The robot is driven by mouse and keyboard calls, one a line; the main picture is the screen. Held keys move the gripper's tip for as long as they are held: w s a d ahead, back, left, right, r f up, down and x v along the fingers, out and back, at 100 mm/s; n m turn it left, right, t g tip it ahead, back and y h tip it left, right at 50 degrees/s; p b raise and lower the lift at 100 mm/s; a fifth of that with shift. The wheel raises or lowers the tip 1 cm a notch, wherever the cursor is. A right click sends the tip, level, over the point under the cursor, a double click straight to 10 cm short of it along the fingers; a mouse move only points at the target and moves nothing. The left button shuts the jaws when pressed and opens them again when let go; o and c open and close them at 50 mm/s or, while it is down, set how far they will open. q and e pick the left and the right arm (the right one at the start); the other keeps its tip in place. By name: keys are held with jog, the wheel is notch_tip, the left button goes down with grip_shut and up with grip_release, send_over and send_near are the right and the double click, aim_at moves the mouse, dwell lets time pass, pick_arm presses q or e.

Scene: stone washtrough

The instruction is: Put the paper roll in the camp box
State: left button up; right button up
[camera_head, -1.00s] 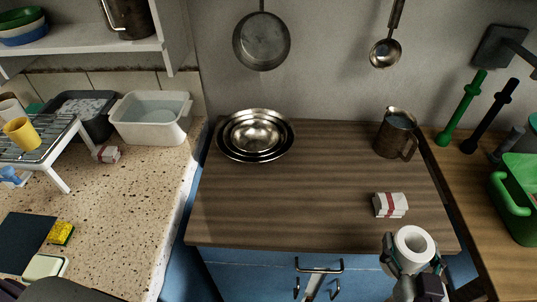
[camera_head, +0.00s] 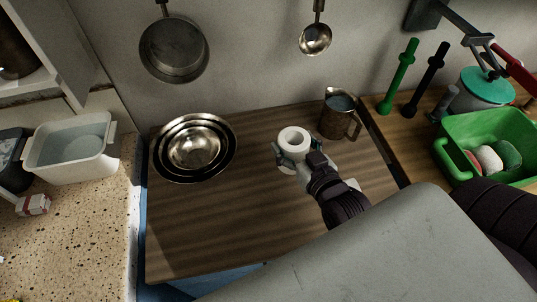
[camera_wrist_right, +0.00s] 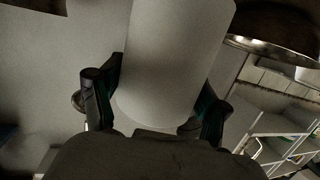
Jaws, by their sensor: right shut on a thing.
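The white paper roll (camera_head: 294,136) is upright in my right gripper (camera_head: 295,154), above the brown wooden worktop. In the right wrist view the roll (camera_wrist_right: 178,65) is a pale cylinder between the two fingers of my right gripper (camera_wrist_right: 160,108), which is shut on it. A green box (camera_head: 486,135) with a handle stands on the wooden counter at the right, with red, white and green things inside. I cannot tell whether it is the camp box. The roll is left of this box and well apart from it. My left gripper is not in view.
A metal jug (camera_head: 338,118) stands just right of the roll. Nested steel bowls (camera_head: 194,148) sit on the left of the worktop (camera_head: 205,225). A ladle (camera_head: 316,40) hangs behind.

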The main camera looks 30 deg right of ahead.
jog(key=w+a+f, duration=0.1)
jog(key=w+f, duration=0.1)
jog(key=w+a+f, duration=0.1)
jog(key=f, duration=0.2)
jog(key=w+a+f, duration=0.1)
jog(key=w+f, duration=0.1)
jog(key=shift+w+a+f, duration=0.15)
jog(key=shift+w, duration=0.15)
jog(key=shift+f, duration=0.25)
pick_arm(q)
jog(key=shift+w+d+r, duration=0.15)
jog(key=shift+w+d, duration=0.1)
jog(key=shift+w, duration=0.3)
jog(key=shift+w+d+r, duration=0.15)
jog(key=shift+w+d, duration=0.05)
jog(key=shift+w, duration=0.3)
pick_arm(e)
jog(key=shift+f, duration=0.15)
jog(key=o, duration=1.1)
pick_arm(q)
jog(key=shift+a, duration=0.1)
pick_arm(e)
jog(key=shift+o, duration=0.3)
